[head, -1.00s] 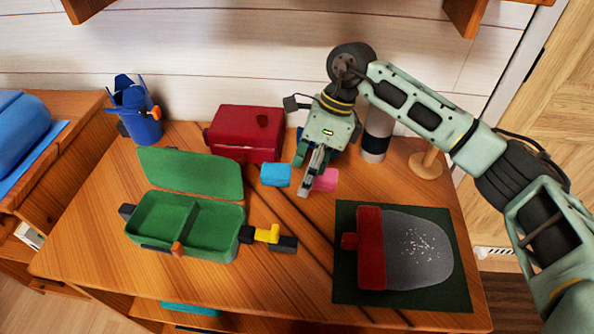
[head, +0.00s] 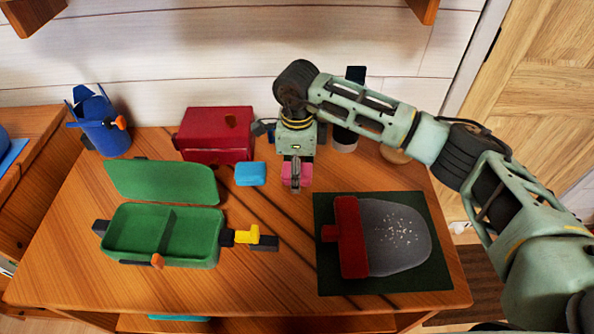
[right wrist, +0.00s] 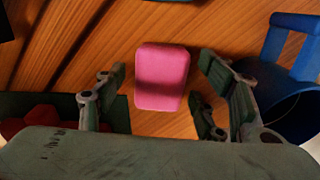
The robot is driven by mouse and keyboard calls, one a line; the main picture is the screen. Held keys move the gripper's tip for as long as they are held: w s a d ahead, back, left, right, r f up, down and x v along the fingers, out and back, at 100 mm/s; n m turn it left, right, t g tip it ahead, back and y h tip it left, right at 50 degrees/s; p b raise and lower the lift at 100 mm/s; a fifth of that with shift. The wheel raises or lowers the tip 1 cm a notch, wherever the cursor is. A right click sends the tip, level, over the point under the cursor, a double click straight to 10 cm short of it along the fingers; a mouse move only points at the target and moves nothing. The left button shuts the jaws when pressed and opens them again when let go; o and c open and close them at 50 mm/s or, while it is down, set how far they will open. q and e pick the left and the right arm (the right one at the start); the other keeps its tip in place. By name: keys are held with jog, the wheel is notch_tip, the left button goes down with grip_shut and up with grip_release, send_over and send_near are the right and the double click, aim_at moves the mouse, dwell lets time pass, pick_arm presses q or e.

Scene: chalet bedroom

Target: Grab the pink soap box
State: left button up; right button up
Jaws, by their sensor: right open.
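The pink soap box (head: 305,175) lies on the wooden desk and is partly hidden behind my right gripper (head: 297,181) in the head view. In the right wrist view the pink soap box (right wrist: 162,77) is a rounded block between the spread fingers of my right gripper (right wrist: 170,98). There are gaps on both sides of it, so the fingers are open and do not appear to touch it. A blue soap box (head: 251,174) lies just left of the gripper in the head view. My left gripper is not in view.
A red box (head: 218,135) stands behind the blue soap box. An open green case (head: 190,238) lies at left and a dark green mat (head: 329,275) with a red-and-grey scoop (head: 398,237) at front right. A blue cup (right wrist: 299,107) is close to the right finger.

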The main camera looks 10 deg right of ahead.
jog(key=shift+f, duration=0.1)
jog(key=shift+c, duration=0.4)
jog(key=c, duration=1.2)
